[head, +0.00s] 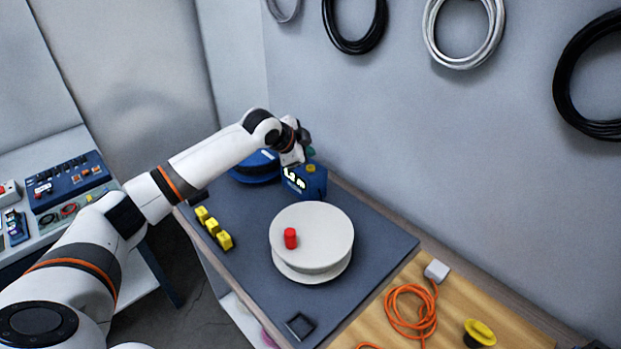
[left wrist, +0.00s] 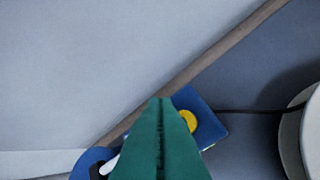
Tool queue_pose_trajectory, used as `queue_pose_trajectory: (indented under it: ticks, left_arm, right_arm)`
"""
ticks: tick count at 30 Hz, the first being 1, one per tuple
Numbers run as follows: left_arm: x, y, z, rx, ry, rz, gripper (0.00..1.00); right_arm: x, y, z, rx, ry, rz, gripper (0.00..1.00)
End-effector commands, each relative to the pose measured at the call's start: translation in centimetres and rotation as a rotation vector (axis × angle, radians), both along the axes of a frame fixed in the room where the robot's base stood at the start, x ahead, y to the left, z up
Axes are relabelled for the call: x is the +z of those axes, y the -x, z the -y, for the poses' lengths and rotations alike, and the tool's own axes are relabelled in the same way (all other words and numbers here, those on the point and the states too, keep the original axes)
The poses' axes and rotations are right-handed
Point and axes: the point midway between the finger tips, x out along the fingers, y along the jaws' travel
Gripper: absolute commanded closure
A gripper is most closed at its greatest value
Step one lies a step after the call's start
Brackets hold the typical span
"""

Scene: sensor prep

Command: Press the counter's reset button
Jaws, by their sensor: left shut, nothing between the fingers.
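The counter (head: 317,187) is a blue box with a lit display on its front, standing near the back edge of the dark mat. Its yellow button (head: 310,168) is on top; the button also shows in the left wrist view (left wrist: 188,119), partly hidden by the fingers. My left gripper (head: 308,151) is shut and empty, with teal fingers, close above and behind the counter. In the left wrist view the closed fingertips (left wrist: 160,101) appear just left of the button. I cannot tell whether they touch the counter. My right gripper is not in view.
A white round turntable (head: 325,230) with a red cylinder (head: 290,238) stands in front of the counter. A blue round object (head: 254,168) sits left of it. An orange cable (head: 410,315) lies at front right. The wall is close behind.

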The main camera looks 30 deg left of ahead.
Motion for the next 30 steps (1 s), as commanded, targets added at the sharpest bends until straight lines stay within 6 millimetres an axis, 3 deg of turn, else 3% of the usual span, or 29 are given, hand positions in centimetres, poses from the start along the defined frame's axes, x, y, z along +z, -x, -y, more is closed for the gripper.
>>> queue_pose_trajectory:
  ticks: [6, 30]
  left_arm:
    - [-2.0, 0.0, 0.1, 0.000, 0.002, -0.002, 1.00]
    - [-2.2, 0.0, 0.0, 0.000, 0.001, -0.002, 1.00]
  right_arm:
    - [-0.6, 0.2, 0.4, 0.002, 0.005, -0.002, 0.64]
    - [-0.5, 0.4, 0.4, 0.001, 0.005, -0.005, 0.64]
